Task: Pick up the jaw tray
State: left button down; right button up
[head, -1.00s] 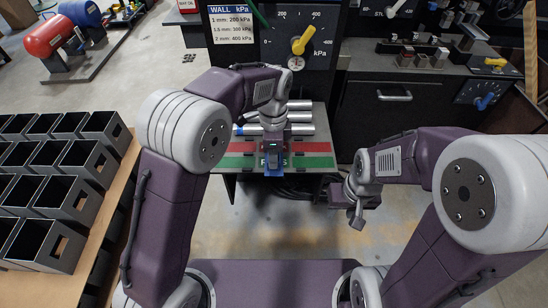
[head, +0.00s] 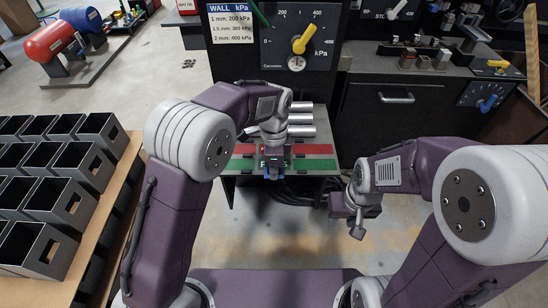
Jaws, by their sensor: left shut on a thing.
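My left gripper (head: 273,168) is over the front of the bench shelf, above the green strip. My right gripper (head: 357,228) hangs over the floor to the right of the shelf, clear of other things. Its fingers are too small and turned away to tell whether they are open. No other tray can be made out clearly.
Silver tubes (head: 301,118) lie on the shelf behind a red strip (head: 321,149) and a green strip (head: 315,165). A pressure panel (head: 297,35) stands behind. Dark open bins (head: 65,195) fill the left table. A dark cabinet (head: 394,115) is at the right.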

pick_arm(q)
jog(key=shift+d+r+p, duration=0.1)
jog(key=shift+r+p, duration=1.25)
jog(key=shift+r, duration=0.95)
jog(key=s+d+r+p, duration=0.4)
jog(key=s+d+r, duration=0.2)
jog(key=d, duration=0.4)
jog(key=shift+r, duration=0.2)
jog(key=shift+a, duration=0.15)
jog(key=shift+w+a+f+b, duration=0.6)
jog(key=shift+w+a+f, duration=0.4)
jog(key=shift+a+f, duration=0.7)
jog(key=shift+w+a+f+b, duration=0.65)
jog(key=shift+w+a+f, duration=0.4)
jog(key=shift+a+f, duration=0.7)
jog(key=shift+w+a+f+b, duration=0.6)
jog(key=shift+w+a+f, duration=0.4)
jog(key=shift+a+f, duration=0.7)
jog(key=shift+d+f, duration=0.15)
jog(key=shift+f, duration=0.25)
